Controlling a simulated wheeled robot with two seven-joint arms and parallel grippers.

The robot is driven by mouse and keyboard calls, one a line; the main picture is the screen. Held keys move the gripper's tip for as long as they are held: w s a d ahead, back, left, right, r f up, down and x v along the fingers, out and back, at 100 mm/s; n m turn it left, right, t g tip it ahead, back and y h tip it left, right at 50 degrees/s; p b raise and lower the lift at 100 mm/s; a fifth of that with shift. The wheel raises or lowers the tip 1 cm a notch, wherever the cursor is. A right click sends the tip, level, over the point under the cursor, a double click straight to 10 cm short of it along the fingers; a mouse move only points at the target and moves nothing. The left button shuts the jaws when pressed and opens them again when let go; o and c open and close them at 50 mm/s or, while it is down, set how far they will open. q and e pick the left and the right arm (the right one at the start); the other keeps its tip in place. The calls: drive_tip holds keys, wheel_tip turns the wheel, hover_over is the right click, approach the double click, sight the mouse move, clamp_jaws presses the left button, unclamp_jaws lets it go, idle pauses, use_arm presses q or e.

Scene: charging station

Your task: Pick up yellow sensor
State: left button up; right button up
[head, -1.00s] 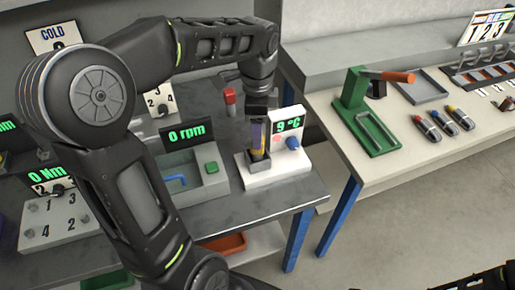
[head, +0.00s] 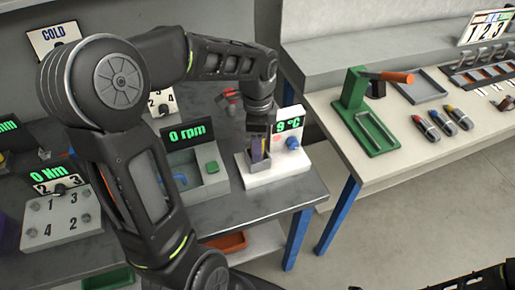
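On the right bench lie several dark cylinders with coloured ends; the one with a yellow end (head: 460,118) is the rightmost, apart from my gripper. My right gripper is not clearly in view; only dark parts show at the bottom right edge.
The "9 °C" station (head: 285,168) has a blue knob on its right. The "0 rpm" box (head: 200,180) stands close to its left. Red pieces (head: 231,95) lie behind. A green press (head: 360,115) stands on the right bench (head: 400,165), across a gap.

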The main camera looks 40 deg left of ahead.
use_arm(q)
drive_tip(key=shift+c, duration=0.6)
clamp_jaws()
